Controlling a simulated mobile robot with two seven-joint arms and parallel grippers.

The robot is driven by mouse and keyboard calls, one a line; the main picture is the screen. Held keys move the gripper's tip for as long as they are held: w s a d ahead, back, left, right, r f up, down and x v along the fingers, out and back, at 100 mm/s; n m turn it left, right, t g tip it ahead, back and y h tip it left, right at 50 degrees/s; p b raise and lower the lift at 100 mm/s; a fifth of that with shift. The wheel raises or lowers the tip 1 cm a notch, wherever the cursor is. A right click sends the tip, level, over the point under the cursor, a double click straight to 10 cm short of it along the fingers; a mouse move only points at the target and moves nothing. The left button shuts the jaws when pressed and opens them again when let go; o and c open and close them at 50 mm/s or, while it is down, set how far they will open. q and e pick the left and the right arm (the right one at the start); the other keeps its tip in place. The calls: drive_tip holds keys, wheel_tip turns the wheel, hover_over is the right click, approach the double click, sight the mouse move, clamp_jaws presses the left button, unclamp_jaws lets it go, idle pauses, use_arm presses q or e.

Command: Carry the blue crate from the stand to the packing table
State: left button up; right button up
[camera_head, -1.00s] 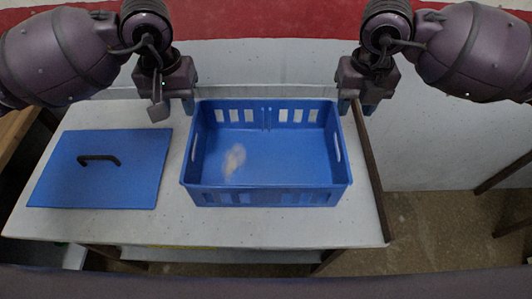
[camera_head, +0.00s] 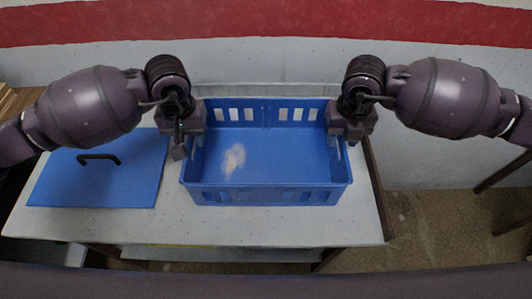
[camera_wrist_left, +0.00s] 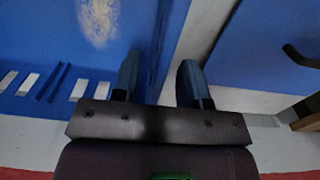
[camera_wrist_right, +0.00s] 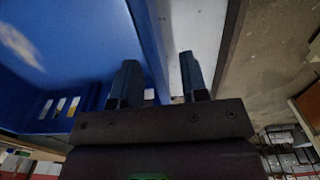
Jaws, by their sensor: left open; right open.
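The blue crate (camera_head: 265,196) stands upright on a pale-topped stand (camera_head: 250,228), with a small pale blurred patch on its floor. My left gripper (camera_head: 186,148) is at the crate's left side wall, open. In the left wrist view its fingers (camera_wrist_left: 158,68) are apart, one over the inside of the crate and one outside the wall. My right gripper (camera_head: 346,138) is at the right side wall, open. In the right wrist view its fingers (camera_wrist_right: 160,64) likewise lie on either side of the wall. Contact cannot be told. No packing table can be identified.
A blue lid (camera_head: 110,178) with a black handle (camera_head: 98,157) lies flat on the stand left of the crate. A pale wall with a red band (camera_head: 265,25) stands behind. Brown floor (camera_head: 430,225) shows to the right.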

use_arm(q)
drive_tip(key=shift+f, duration=0.1)
drive_tip(key=shift+c, duration=0.3)
use_arm(e)
drive_tip(key=shift+c, duration=0.3)
use_arm(q)
clamp_jaws()
use_arm(e)
clamp_jaws()
